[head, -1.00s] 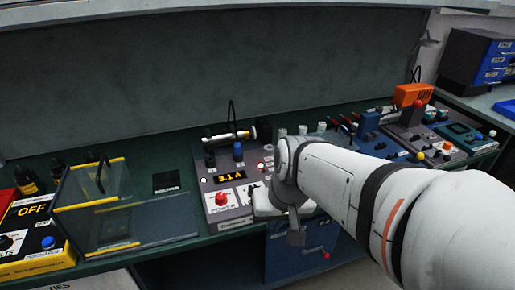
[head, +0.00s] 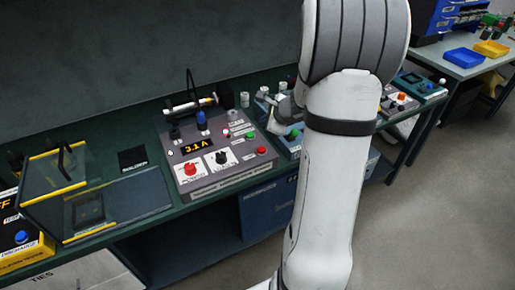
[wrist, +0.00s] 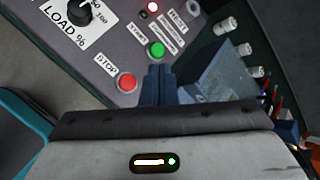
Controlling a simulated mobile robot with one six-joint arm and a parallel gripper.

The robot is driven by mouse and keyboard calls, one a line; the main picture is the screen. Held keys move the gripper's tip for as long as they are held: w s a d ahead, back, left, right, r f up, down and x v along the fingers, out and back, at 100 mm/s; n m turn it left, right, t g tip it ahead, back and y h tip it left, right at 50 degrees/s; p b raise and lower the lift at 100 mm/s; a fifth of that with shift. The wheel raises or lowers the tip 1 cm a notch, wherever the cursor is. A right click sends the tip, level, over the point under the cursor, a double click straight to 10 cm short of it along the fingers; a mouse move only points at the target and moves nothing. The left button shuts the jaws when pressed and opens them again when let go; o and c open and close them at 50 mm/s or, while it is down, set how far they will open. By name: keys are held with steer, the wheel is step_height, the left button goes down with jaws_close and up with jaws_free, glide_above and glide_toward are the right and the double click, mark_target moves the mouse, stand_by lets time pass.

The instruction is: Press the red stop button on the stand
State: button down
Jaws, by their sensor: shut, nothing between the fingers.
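The red stop button (wrist: 127,82) is a round cap beside a "STOP" label on the grey panel of the stand (wrist: 128,38). In the head view the button (head: 262,150) shows at the right of the stand (head: 200,130). My gripper (wrist: 157,70) is shut and empty in the wrist view. Its fingertips are just right of the stop button and just below the green start button (wrist: 157,49). I cannot tell how high they are above the panel. In the head view my arm hides most of the gripper.
White cylinders (wrist: 228,25) stand to the right. A clear yellow-edged box (head: 55,180) stands left of the stand.

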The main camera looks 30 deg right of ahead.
mark_target(264, 150)
step_height(264, 150, down, 8)
steer(key=b, duration=0.6)
steer(key=shift+f+b, duration=0.1)
steer(key=shift+b, duration=0.25)
steer(key=shift+f+b, duration=0.3)
steer(key=shift+b, duration=0.1)
steer(key=shift+f, duration=0.1)
stand_by(1.3)
steer(key=shift+f+b, duration=0.3)
steer(key=shift+b, duration=0.25)
steer(key=shift+f+b, duration=0.6)
steer(key=shift+b, duration=0.15)
stand_by(0.6)
steer(key=shift+r, duration=0.15)
steer(key=shift+r+p, duration=0.8)
steer(key=shift+r, duration=0.05)
